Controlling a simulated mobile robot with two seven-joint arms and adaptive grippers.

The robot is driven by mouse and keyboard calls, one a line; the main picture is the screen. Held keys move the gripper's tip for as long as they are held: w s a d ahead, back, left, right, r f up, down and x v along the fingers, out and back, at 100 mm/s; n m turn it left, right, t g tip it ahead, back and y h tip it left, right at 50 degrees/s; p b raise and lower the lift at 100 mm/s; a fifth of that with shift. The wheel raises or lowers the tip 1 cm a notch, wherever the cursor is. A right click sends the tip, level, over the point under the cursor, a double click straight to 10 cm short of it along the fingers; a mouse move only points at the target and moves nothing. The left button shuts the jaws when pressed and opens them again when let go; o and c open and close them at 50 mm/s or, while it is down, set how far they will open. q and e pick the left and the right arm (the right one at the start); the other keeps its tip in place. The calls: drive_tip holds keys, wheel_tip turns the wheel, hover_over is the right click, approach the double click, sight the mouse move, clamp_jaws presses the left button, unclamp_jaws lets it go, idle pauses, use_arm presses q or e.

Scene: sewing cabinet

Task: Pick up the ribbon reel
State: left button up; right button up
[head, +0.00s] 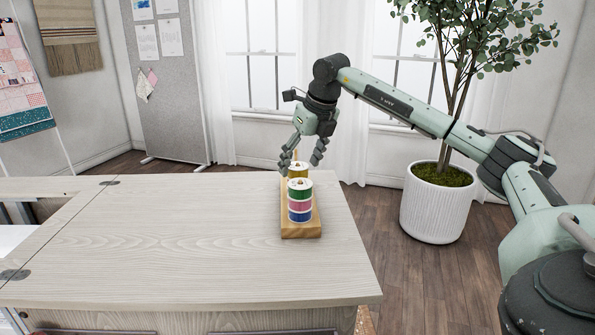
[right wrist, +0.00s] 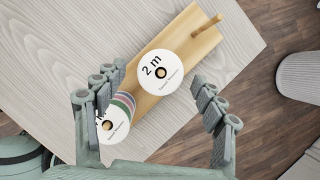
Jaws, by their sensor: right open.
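A wooden stand (head: 300,230) on the table holds reels on pegs. The front peg carries a stack of green, pink and blue reels (head: 300,201); its white top shows in the right wrist view (right wrist: 113,125). Behind it is a gold-yellow reel (head: 298,167), partly hidden in the head view. In the right wrist view a white disc marked "2 m" (right wrist: 165,72) tops the middle peg's reel. My right gripper (head: 301,162) points down, open and empty, just above the rear of the stand. In its wrist view the fingers lie either side of the "2 m" disc, apart from it. My left gripper is not in view.
The light wood tabletop (head: 170,235) is clear left of the stand. A bare peg (right wrist: 207,24) rises at the stand's far end. The table's right edge is close to the stand. A potted tree in a white planter (head: 437,208) stands on the floor to the right.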

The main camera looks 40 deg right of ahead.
sight(296, 167)
drive_tip(key=shift+w+f, duration=0.15)
drive_tip(key=shift+f, duration=0.1)
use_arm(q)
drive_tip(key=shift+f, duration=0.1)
use_arm(e)
drive_tip(key=c, duration=1.1)
drive_tip(key=shift+r, duration=0.1)
drive_tip(key=shift+r, duration=0.45)
drive_tip(key=r, duration=0.3)
drive_tip(key=shift+w+a+r, duration=0.35)
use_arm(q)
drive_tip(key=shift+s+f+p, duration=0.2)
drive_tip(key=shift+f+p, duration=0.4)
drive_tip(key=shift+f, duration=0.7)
use_arm(e)
drive_tip(key=shift+w+a+r, duration=1.05)
drive_tip(key=shift+w+a, duration=0.15)
drive_tip(key=shift+w, duration=0.15)
drive_tip(key=shift+w+a+r, duration=1.05)
drive_tip(key=shift+w+a, duration=0.15)
drive_tip(key=shift+w, duration=0.1)
drive_tip(key=shift+w+a+r, duration=1.05)
drive_tip(key=shift+w+a, duration=0.15)
drive_tip(key=shift+w, duration=0.15)
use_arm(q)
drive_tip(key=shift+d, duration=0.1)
